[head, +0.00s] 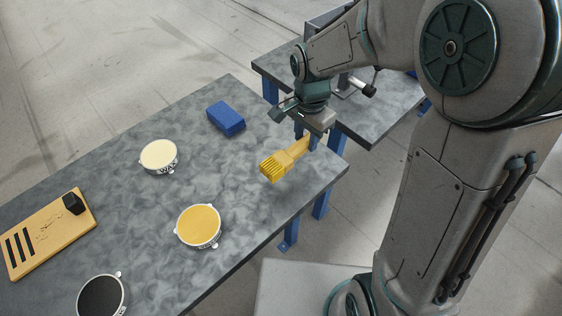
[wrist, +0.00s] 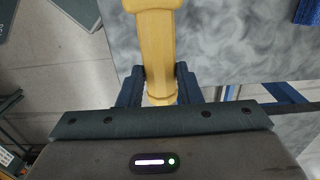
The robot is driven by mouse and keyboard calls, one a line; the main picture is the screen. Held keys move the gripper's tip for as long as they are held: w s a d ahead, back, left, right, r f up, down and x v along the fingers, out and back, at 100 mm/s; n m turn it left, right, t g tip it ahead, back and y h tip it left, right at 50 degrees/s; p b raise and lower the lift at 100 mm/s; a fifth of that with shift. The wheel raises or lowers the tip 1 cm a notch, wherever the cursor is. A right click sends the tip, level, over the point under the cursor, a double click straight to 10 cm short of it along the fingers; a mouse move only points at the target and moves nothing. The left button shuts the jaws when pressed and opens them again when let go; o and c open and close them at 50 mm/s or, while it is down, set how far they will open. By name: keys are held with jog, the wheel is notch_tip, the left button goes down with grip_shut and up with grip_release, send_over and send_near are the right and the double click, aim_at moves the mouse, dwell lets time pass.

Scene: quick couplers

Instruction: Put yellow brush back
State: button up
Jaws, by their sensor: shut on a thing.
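My gripper (head: 318,130) is shut on the handle of the yellow brush (head: 285,163). It holds the brush above the right end of the grey table, with the yellow bristles pointing left and down. In the wrist view the wooden handle (wrist: 154,45) sits between the two fingers (wrist: 162,84); the bristles are out of that view. A wooden board with dark slots (head: 45,238) lies at the far left of the table, with a small black block (head: 73,203) on it. A round tin with yellow contents (head: 199,225) stands left of and below the brush.
A tin with cream contents (head: 159,157) stands at the table's middle, and one with black contents (head: 102,297) at the front left. A blue block (head: 226,118) lies near the back edge. A second table (head: 385,115) stands behind. The surface between the tins is clear.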

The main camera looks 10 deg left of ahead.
aim_at(282, 159)
jog(key=a+f, duration=0.1)
jog(key=s+a+f, duration=0.1)
jog(key=a, duration=0.1)
jog(key=s+a+f, duration=0.1)
jog(key=a, duration=0.1)
jog(key=shift+a+f, duration=0.1)
jog(key=shift+f, duration=0.1)
jog(key=shift+a+f, duration=0.1)
jog(key=shift+f, duration=0.1)
notch_tip(282, 159, down, 4)
jog(key=shift+r, duration=0.1)
jog(key=o, duration=1.1)
jog(key=shift+r, duration=0.15)
notch_tip(282, 159, up, 12)
jog(key=shift+f+p, duration=0.1)
jog(key=shift+p, duration=0.25)
